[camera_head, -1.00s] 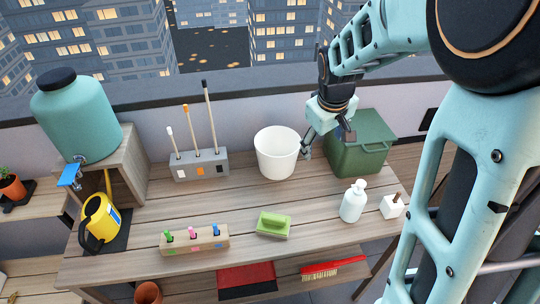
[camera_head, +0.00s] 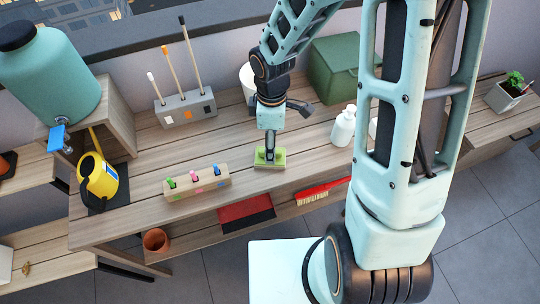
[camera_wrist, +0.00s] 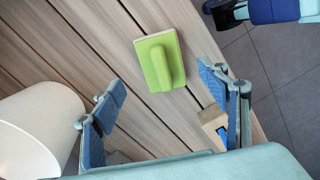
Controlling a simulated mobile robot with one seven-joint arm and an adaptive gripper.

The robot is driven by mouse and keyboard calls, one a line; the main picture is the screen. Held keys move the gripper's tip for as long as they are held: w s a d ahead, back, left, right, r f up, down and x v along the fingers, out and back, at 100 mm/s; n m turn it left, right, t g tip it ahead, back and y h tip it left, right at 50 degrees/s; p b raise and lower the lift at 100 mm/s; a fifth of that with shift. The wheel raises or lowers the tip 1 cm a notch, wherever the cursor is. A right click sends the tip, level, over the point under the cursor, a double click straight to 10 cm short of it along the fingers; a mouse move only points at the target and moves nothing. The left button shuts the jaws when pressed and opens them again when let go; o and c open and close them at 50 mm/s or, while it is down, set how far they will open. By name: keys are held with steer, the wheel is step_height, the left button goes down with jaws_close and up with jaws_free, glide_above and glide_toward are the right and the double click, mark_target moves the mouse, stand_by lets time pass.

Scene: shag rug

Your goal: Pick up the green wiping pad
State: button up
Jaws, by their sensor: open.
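The green wiping pad (camera_head: 277,161), a pale green block with a raised grip, lies on the wooden bench near its front edge. My gripper (camera_head: 269,148) hangs pointing down over it and partly hides it. In the wrist view the whole pad (camera_wrist: 175,48) shows, grip up, ahead of the fingertips. My gripper (camera_wrist: 161,79) is open there, its two blue-padded fingers wide apart and nothing between them. The pad looks apart from both fingers. The height of the gripper above it is hard to tell.
A wooden holder (camera_head: 213,190) with coloured pegs stands left of the pad; it also shows by the right finger (camera_wrist: 211,120). A white bucket (camera_head: 246,78) stands behind my arm. A white bottle (camera_head: 343,128) stands right. A green bin (camera_head: 335,70) stands at the back.

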steer(key=shift+s+f, duration=0.1)
steer(key=shift+f, duration=2.6)
steer(key=shift+c, duration=0.2)
steer(key=c, duration=1.3)
